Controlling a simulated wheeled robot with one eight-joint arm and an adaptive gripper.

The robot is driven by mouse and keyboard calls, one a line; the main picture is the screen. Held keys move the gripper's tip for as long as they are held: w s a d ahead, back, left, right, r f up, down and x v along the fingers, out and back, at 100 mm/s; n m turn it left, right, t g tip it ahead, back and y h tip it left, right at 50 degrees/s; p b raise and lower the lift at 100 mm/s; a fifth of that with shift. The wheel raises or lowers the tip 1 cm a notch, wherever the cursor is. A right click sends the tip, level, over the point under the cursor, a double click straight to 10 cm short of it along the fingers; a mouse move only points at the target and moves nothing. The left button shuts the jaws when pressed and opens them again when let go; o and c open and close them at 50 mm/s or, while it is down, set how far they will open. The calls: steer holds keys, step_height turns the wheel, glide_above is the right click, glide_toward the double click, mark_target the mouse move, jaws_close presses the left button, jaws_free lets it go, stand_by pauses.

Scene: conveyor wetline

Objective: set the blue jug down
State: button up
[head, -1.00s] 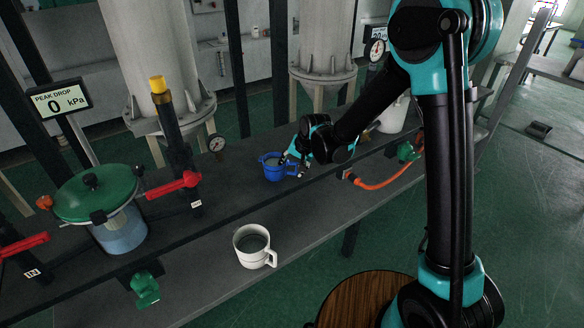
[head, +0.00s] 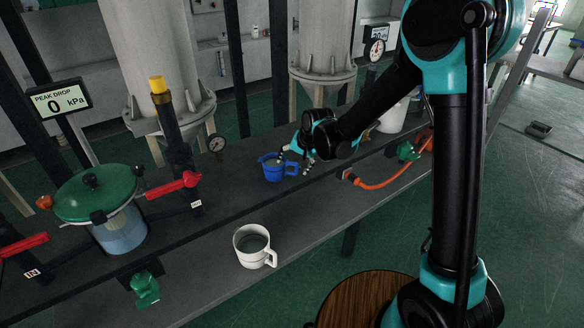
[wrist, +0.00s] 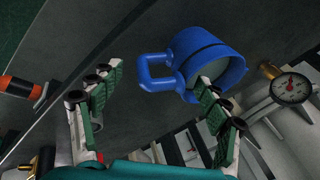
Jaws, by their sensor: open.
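The blue jug (head: 271,170) stands upright on the dark grey bench ledge, with its handle toward my gripper. Something greyish shows inside it. In the wrist view the jug (wrist: 193,45) is tipped by the camera angle, with its handle pointing left between the finger lines. My gripper (head: 296,160) is open at the jug's right side. In the wrist view its fingers (wrist: 156,79) are spread wide, and the right fingertip overlaps the jug's mouth in the picture. The handle appears free between the fingers; I cannot tell whether any finger touches the jug.
A white mug (head: 252,247) stands on the lower front ledge. A green-lidded vessel (head: 95,193) and red-handled valves (head: 187,181) are at left. An orange hose (head: 378,186) and a white bucket (head: 393,115) lie to the right. A gauge (head: 216,143) stands behind the jug.

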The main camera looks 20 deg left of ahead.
steer(key=v, duration=0.9)
steer(key=shift+d+r, duration=0.15)
steer(key=shift+r, duration=0.2)
steer(key=s+d+f+t+h, duration=0.1)
steer(key=s+d, duration=0.1)
steer(key=d, duration=0.8)
steer(key=s+d+f+h, duration=0.1)
steer(key=s+d, duration=0.1)
steer(key=d, duration=0.8)
steer(key=s+d+f+h, duration=0.1)
steer(key=s+d+f, duration=0.1)
steer(key=s+d, duration=0.4)
steer(key=s+d+f+h, duration=0.1)
steer(key=s+d+f, duration=0.2)
steer(key=s+d, duration=0.3)
steer(key=d, duration=0.4)
steer(key=shift+s+d, duration=0.3)
steer(key=shift+d, duration=0.05)
steer(key=shift+f, duration=0.1)
